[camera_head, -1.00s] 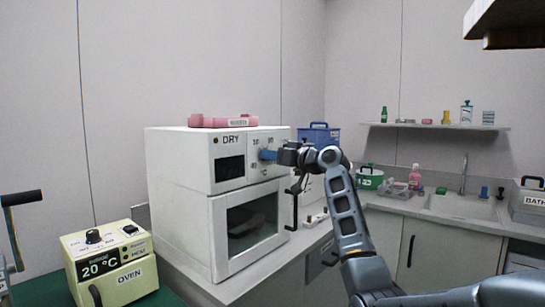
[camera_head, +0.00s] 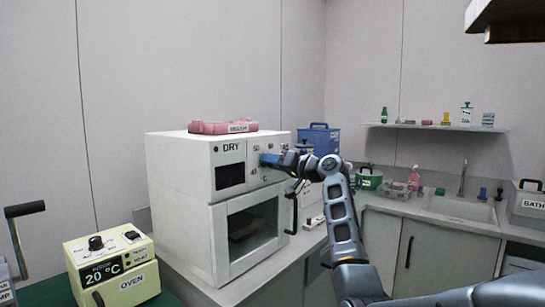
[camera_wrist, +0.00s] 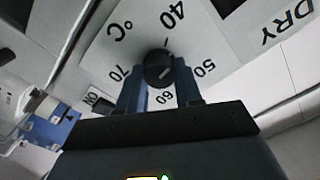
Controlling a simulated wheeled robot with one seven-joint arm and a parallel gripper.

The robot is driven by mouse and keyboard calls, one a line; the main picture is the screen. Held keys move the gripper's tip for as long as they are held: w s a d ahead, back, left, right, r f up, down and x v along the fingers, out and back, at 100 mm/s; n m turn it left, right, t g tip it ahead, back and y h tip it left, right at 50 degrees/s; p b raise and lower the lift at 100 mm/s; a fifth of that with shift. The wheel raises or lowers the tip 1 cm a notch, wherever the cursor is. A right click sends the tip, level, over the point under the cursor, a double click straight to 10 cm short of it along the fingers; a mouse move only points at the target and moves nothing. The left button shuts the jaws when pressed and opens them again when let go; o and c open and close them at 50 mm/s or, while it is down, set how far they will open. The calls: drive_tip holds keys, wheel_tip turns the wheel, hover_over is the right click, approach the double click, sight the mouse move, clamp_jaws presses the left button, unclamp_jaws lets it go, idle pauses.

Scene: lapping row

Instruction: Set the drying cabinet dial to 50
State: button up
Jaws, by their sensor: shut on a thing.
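The drying cabinet (camera_head: 180,180) is a white box marked DRY, with a dark display and a glass door below. Its dial (camera_wrist: 158,69) is a small dark round knob on a pale plate marked 40, 50, 60, 70 and °C in the wrist view. My gripper (camera_wrist: 158,88) has its blue fingers on either side of the knob and is shut on it. In the head view my gripper (camera_head: 268,160) covers the dial. A pale mark shows on the knob, but I cannot tell for sure which number it points to. The display is unreadable.
A pink item (camera_head: 222,127) lies on top of the cabinet. A yellow oven (camera_head: 110,268) reading 20 °C stands at the lower left. A blue container (camera_head: 320,138) and green pot (camera_head: 368,179) stand behind my arm. A sink (camera_head: 458,207) is at the right.

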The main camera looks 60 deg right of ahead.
drive_tip(key=shift+d+f+m+p, duration=0.1)
drive_tip(key=shift+m+p, duration=4.3)
drive_tip(key=shift+m, duration=1.1)
drive_tip(key=o, duration=1)
drive_tip(key=shift+o, duration=0.2)
drive_tip(key=b+v, duration=0.1)
drive_tip(key=v, duration=0.7)
drive_tip(key=shift+w, duration=0.1)
